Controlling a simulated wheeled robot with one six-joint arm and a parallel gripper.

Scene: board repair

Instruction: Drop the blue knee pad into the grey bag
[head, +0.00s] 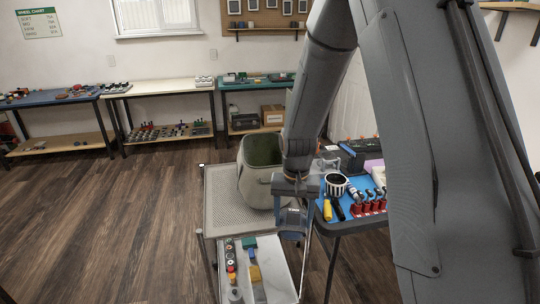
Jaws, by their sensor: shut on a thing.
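The grey bag (255,190) stands upright on the perforated top shelf of a cart, its mouth open and its inside dark green. My gripper (292,222) points down at the near right of the bag, outside its mouth, by the cart's right edge. It is shut on a small blue-grey thing, which I take for the blue knee pad (291,217). The fingers and wrist hide much of it, so its shape is unclear. My wrist overlaps the bag's right side in the picture; I cannot tell whether they touch.
The cart's top shelf (222,208) is bare at left; its lower shelf (268,272) holds small parts. At right, a table with a blue mat (328,211) carries a striped cup (336,185), screwdrivers and red-based items. Benches stand along the back wall. The floor at left is clear.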

